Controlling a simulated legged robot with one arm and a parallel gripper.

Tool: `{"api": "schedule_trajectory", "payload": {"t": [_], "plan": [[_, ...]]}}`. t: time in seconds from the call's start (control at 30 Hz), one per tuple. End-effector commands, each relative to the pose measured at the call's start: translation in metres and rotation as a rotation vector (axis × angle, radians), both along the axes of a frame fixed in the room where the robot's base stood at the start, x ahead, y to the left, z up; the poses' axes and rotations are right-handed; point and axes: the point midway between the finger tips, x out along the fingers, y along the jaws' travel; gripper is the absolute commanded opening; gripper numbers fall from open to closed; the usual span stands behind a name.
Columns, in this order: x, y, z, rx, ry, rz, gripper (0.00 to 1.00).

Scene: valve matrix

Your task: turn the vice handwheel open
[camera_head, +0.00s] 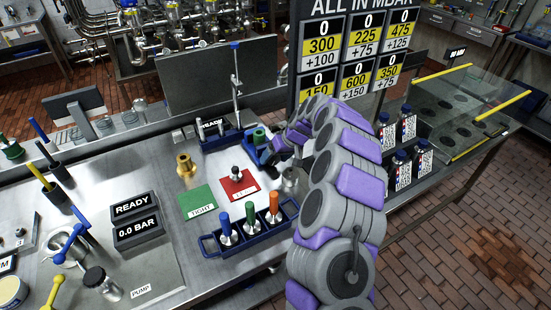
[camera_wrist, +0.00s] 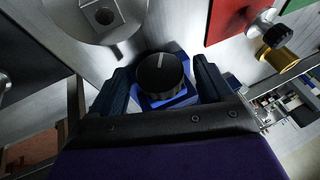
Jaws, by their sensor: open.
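The vice handwheel is a round black knob (camera_wrist: 160,74) with a white line on its face, in the middle of the wrist view. The blue vice body (camera_wrist: 172,101) shows just around and below it. My gripper (camera_wrist: 160,82) is open, with one dark finger on each side of the knob. Small gaps show between the fingers and the knob, so it does not look gripped. In the head view the blue vice (camera_head: 262,153) is at the back right of the bench, beside my arm's end, with a green part (camera_head: 259,135) above it. The handwheel is hidden there.
A red mat (camera_head: 238,187) holds a small valve. A green mat (camera_head: 198,202), brass fitting (camera_head: 185,166) and blue rack of colored-handled tools (camera_head: 250,236) are nearby on the bench.

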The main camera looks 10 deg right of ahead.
Motion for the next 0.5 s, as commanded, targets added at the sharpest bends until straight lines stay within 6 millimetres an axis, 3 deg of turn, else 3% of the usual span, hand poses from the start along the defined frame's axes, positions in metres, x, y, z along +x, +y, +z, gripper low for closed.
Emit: {"api": "schedule_trajectory", "payload": {"t": [0.23,0.5], "plan": [[0.0002,0.0004,-0.0007,0.001,0.000,0.000,0.80],[0.0000,0.0004,-0.0008,0.001,0.001,0.001,0.55]]}}
